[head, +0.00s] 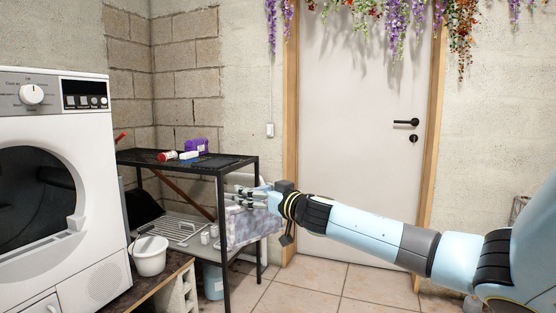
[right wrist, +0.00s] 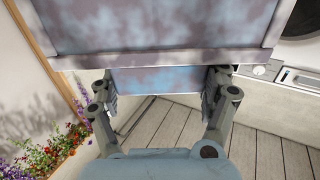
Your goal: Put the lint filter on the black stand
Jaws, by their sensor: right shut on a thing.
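The lint filter (head: 241,226) is a mottled grey-blue and lilac panel with a pale frame. My right gripper (head: 262,197) is shut on it, and the filter hangs by the front right side of the black stand, below its top. In the right wrist view the lint filter (right wrist: 160,28) fills the upper part, between and beyond the two fingers of my right gripper (right wrist: 160,82). The black stand (head: 228,160) has a dark flat top on thin black legs, left of my right gripper. My left gripper is not in view.
On the stand's top lie a red and white item (head: 168,156), a blue and white item (head: 189,155) and a purple box (head: 196,146); the top's right part is bare. A white dryer (head: 70,200) and white bucket (head: 150,257) stand left. A door (head: 360,130) is behind.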

